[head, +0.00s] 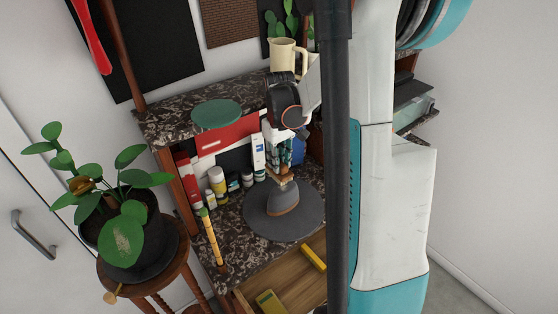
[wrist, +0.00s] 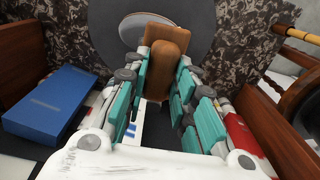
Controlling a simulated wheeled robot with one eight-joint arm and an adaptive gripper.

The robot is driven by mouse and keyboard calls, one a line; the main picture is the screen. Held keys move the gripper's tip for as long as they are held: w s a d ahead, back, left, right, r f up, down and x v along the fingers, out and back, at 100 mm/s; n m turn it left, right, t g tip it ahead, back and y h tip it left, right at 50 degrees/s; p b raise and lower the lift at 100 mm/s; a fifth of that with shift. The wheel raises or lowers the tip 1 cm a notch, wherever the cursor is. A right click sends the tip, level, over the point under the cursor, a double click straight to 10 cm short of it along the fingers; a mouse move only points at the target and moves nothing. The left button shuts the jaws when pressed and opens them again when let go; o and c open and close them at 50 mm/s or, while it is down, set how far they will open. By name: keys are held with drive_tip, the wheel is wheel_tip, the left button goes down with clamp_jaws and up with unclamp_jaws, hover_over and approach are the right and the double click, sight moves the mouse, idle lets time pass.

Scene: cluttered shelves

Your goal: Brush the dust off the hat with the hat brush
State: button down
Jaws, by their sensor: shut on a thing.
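The grey hat (head: 258,220) lies on the dark speckled shelf in the head view, its brim flat and its crown up. In the wrist view its dark brim (wrist: 205,38) spreads behind the fingers, and the lighter crown (wrist: 133,28) is partly covered by the brush. My gripper (head: 284,165) points down over the hat. In the wrist view my gripper (wrist: 162,85) is shut on the brown wooden hat brush (wrist: 165,65), which sits between the teal finger pads. The brush (head: 285,180) is at the top of the crown; I cannot tell whether it touches.
Small bottles (head: 217,180) and boxes stand behind and left of the hat. A green round thing (head: 216,113) and a cream pitcher (head: 287,55) are on the upper shelf. A wooden drawer (head: 290,277) is open in front. A potted plant (head: 125,215) stands at left.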

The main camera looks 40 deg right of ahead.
drive_tip(key=c, duration=2)
unclamp_jaws()
clamp_jaws()
drive_tip(key=shift+f, duration=0.15)
drive_tip(key=shift+f+b, duration=2.5)
drive_tip(key=shift+f, duration=0.4)
